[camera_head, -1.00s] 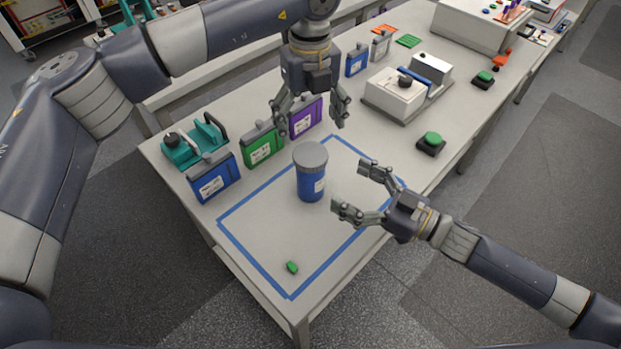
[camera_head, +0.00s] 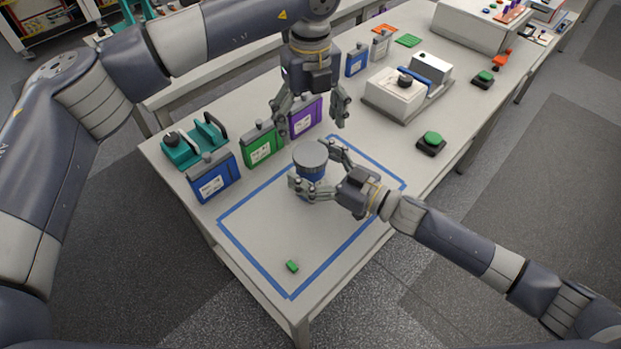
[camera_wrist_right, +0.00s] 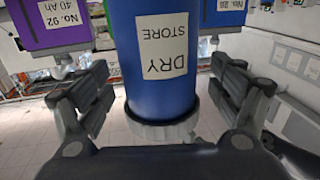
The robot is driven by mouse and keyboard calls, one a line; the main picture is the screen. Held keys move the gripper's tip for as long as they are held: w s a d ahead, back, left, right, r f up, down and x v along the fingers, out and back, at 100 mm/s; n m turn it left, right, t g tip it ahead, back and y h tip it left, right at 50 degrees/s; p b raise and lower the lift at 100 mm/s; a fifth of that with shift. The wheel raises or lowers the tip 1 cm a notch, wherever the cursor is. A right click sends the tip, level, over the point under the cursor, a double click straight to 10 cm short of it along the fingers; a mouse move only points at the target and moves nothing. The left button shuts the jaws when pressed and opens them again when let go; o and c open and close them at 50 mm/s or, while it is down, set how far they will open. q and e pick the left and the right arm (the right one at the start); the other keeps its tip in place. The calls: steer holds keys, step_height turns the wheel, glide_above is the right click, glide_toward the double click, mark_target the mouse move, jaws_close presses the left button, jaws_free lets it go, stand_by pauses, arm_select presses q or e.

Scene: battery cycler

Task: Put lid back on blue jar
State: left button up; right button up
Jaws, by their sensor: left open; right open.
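The blue jar (camera_head: 311,189) stands upright inside the blue tape outline. Its grey lid (camera_head: 310,156) sits on top, looking level. The right wrist view shows the jar (camera_wrist_right: 155,95) upside down, with a DRY STORE label and the pale grey lid (camera_wrist_right: 165,131) at its lower end. How firmly the lid sits, I cannot tell. My right gripper (camera_head: 312,168) is open, with a finger on either side of the jar; its fingers (camera_wrist_right: 165,95) look apart from the jar in the wrist view. My left gripper (camera_head: 310,122) is open and empty behind the jar, near the purple battery.
Blue (camera_head: 211,181), green (camera_head: 261,146) and purple (camera_head: 306,117) batteries stand behind the jar. A small green piece (camera_head: 292,266) lies near the front corner. A green button (camera_head: 431,142) stands to the right. The outlined area's front (camera_head: 285,235) is mostly clear.

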mark_target(310, 153)
jaws_close()
arm_select(q)
steer(key=n, duration=0.6)
steer(key=shift+r, duration=0.1)
steer(key=n, duration=0.7)
steer(key=shift+f, duration=4)
steer(key=shift+c, duration=0.6)
